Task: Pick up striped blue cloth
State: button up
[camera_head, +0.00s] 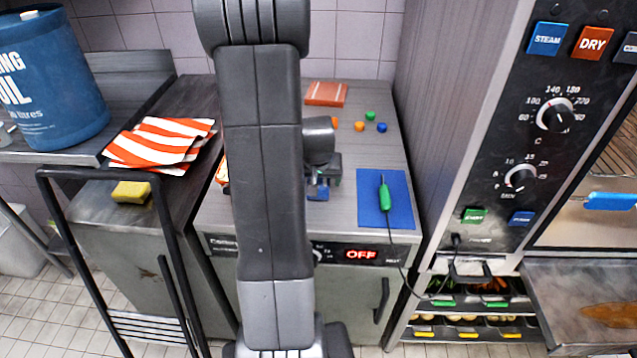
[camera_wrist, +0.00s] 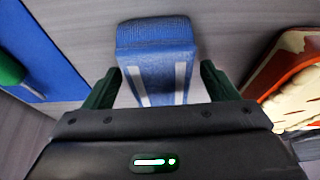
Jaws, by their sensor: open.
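The striped blue cloth (camera_wrist: 157,50) lies folded on the grey counter, with pale stripes along it, in the upper middle of the wrist view. A small blue part of it (camera_head: 318,193) shows in the head view, mostly hidden by my arm and gripper. My gripper (camera_wrist: 160,86) is open, with one green finger on each side of the near part of the cloth. I cannot tell whether the fingers touch it. In the head view my gripper (camera_head: 325,176) is low over the counter.
A blue mat (camera_head: 398,215) with a green-handled probe (camera_head: 385,196) lies right of the cloth in the head view. An orange-red tray (camera_wrist: 280,72) with pale contents is at the wrist view's right. Small coloured pieces and a terracotta block (camera_head: 326,93) lie farther back.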

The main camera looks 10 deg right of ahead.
jog(key=shift+f+b, duration=0.25)
jog(key=shift+b, duration=0.15)
jog(key=shift+c, duration=0.4)
jog(key=c, duration=1)
